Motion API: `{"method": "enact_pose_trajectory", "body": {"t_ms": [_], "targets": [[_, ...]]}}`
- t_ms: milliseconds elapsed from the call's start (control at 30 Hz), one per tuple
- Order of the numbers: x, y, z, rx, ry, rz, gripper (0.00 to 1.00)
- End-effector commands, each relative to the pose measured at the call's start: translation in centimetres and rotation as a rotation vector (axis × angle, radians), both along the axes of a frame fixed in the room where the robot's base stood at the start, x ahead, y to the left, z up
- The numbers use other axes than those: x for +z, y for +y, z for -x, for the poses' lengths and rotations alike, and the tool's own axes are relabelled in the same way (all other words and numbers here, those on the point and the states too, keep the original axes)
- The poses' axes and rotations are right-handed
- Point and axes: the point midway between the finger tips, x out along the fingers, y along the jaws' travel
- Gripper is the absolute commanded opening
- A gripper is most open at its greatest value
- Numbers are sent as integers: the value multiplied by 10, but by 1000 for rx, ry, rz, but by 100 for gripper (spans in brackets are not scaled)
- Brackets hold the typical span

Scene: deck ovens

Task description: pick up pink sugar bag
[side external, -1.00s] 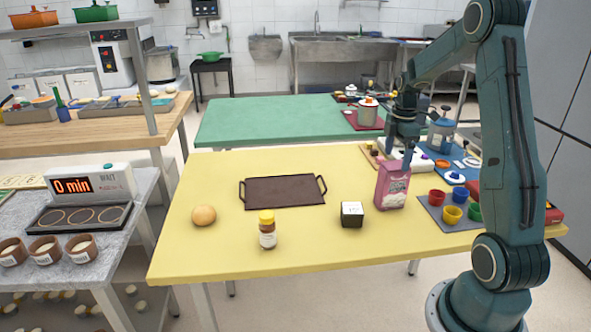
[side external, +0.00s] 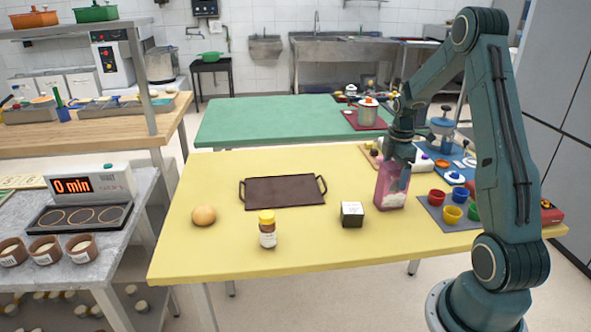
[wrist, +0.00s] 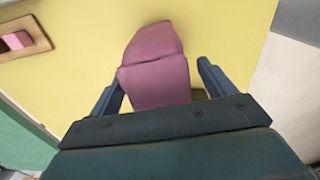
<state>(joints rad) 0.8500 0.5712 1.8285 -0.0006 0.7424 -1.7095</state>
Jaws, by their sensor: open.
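The pink sugar bag (side external: 391,190) stands upright on the yellow table, right of the dark tray. It also shows from above in the wrist view (wrist: 157,78). My gripper (side external: 401,170) is lowered at the bag's top, one finger overlapping the bag's upper part in the side view. In the wrist view my gripper (wrist: 157,85) is open, with one finger on either side of the bag and gaps showing between fingers and bag. The bag's lower part is hidden in the wrist view.
A dark tray (side external: 285,190), a yellow-capped jar (side external: 267,229) and a round bun (side external: 204,215) lie further left. The front table strip is clear.

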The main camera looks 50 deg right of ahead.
Motion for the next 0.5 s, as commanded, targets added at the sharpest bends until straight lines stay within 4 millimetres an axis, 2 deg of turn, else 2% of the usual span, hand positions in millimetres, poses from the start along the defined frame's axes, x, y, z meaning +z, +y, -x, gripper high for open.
{"method": "enact_pose_trajectory", "body": {"t_ms": [467,500], "targets": [[0,0,0,0,0,0,82],[0,0,0,0,0,0,78]]}}
